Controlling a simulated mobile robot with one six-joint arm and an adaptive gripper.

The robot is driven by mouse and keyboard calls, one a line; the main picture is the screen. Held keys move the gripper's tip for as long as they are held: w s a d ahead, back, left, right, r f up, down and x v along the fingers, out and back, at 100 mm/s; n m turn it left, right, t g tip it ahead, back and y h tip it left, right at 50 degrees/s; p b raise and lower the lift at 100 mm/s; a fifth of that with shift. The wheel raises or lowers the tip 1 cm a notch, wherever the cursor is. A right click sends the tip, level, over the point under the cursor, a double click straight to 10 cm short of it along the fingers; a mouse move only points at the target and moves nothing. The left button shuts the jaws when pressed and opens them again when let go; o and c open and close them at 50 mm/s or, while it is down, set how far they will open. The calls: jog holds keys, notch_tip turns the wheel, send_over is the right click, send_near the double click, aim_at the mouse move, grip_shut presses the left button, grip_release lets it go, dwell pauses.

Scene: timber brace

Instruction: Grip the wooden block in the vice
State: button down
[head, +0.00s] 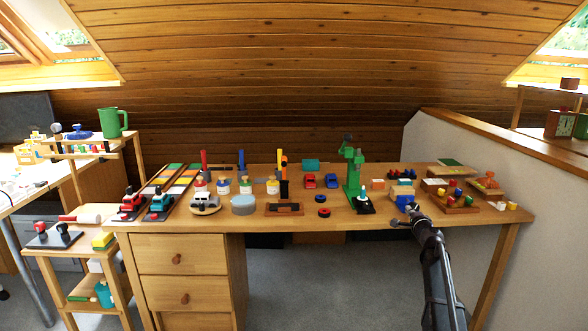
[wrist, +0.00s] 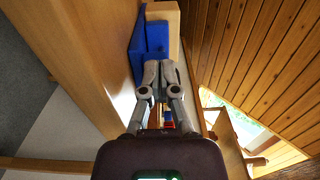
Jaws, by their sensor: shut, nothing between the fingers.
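A blue vice (head: 402,201) stands near the front edge of the workbench, right of centre. In the wrist view the blue vice (wrist: 157,37) is just beyond my fingertips. A pale wooden piece (wrist: 174,22) lies against its right side and top there; I cannot tell whether it is clamped between the jaws. My gripper (head: 411,209) is at the vice's front right in the head view. In the wrist view my gripper (wrist: 161,64) has its fingers together and empty, pointing at the vice. The fingers partly hide the vice, and I cannot tell whether they touch it.
The workbench (head: 335,218) has a green drill press (head: 354,175) left of the vice. A wooden tray of coloured pieces (head: 455,199) stands to the right. Small red and blue pieces (wrist: 168,120) show beside my fingers. The bench front between drill press and vice has little room.

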jog(key=shift+d+r+p, duration=0.1)
jog(key=shift+r+p, duration=0.3)
jog(key=shift+r, duration=0.1)
jog(key=shift+d+r, duration=0.15)
dwell(0.5)
jog(key=shift+r+p, duration=0.1)
jog(key=shift+p, duration=0.2)
jog(key=shift+a+r, duration=0.1)
jog(key=shift+a, duration=0.35)
jog(key=shift+s, duration=0.15)
jog(key=shift+s, duration=2.9)
